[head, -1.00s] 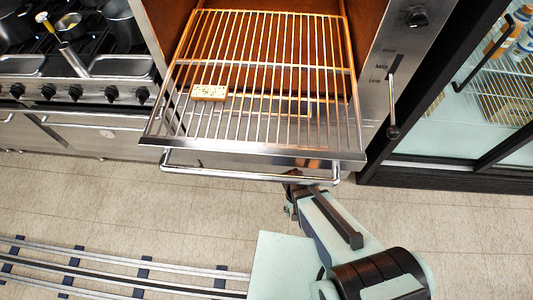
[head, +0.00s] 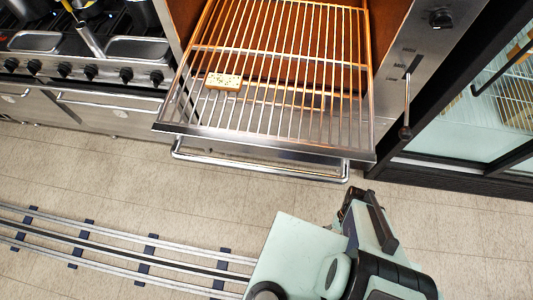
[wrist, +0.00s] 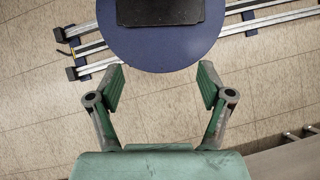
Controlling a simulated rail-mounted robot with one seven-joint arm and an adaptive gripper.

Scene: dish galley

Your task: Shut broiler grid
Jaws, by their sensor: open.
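The broiler grid (head: 270,120) is a wire rack pulled out of the broiler opening in the head view. A bar handle (head: 255,168) runs along its front edge. A small speckled slab (head: 224,81), like a piece of topped bread, lies on the grid's left part. My gripper (head: 356,196) is just in front of the handle's right end in the head view, apart from it in the picture. In the wrist view my gripper (wrist: 161,84) has its green-padded fingers spread, with nothing between them.
A lever (head: 406,105) hangs on the steel panel right of the grid. A glass-door cabinet (head: 475,130) stands at the far right, a range (head: 80,72) at the left. Floor rails (head: 120,250) run at lower left. Tiled floor before the grid is clear.

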